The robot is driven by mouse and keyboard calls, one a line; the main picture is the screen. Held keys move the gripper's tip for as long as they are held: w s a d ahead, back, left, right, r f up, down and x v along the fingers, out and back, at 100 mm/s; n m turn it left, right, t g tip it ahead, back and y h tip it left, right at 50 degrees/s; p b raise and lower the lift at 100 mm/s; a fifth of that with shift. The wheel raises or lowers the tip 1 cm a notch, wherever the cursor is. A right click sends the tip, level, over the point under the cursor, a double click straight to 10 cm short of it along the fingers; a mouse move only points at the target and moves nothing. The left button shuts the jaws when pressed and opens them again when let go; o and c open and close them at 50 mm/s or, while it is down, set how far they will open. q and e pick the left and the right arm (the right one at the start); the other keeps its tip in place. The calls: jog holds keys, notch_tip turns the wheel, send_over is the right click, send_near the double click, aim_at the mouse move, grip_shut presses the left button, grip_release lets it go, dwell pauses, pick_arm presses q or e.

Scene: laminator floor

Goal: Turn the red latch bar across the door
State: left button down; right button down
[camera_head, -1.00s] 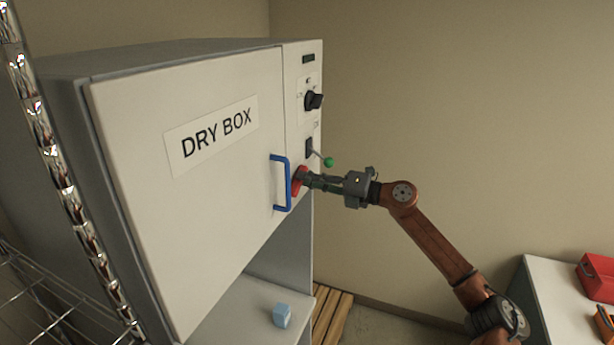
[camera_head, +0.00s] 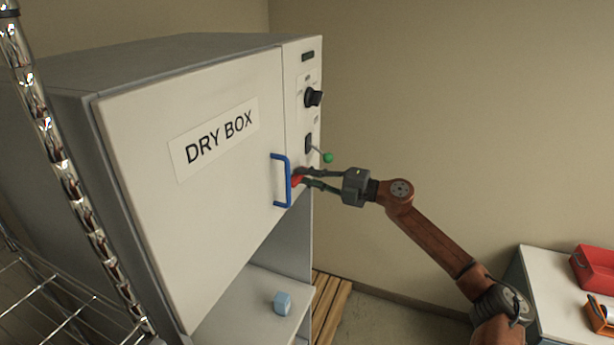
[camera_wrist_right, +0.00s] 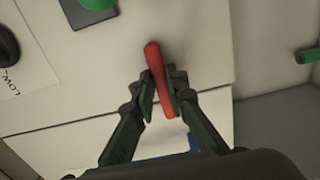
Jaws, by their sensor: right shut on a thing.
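The red latch bar (camera_head: 297,180) is on the narrow front panel of the dry box, just right of the blue door handle (camera_head: 282,182). My right gripper (camera_head: 304,178) reaches in from the right and is shut on the bar, mostly hiding it in the head view. In the right wrist view the bar (camera_wrist_right: 157,65) stands between the two green fingers, and its lower end appears to reach over the seam beside the door. The white door (camera_head: 205,205), labelled DRY BOX, looks closed. My left gripper is not in view.
A green-tipped lever (camera_head: 327,157) sticks out just above my right gripper, below a black knob (camera_head: 313,97). A light blue cube (camera_head: 282,302) sits on the shelf below. A chrome wire rack (camera_head: 75,190) stands at left. A red bin (camera_head: 592,268) is at right.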

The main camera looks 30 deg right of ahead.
dwell(0.3)
jog(key=c, duration=1.9)
grip_release()
jog(key=shift+c, duration=0.2)
jog(key=shift+d, duration=0.1)
jog(key=v, duration=1.2)
jog(key=shift+f, duration=0.1)
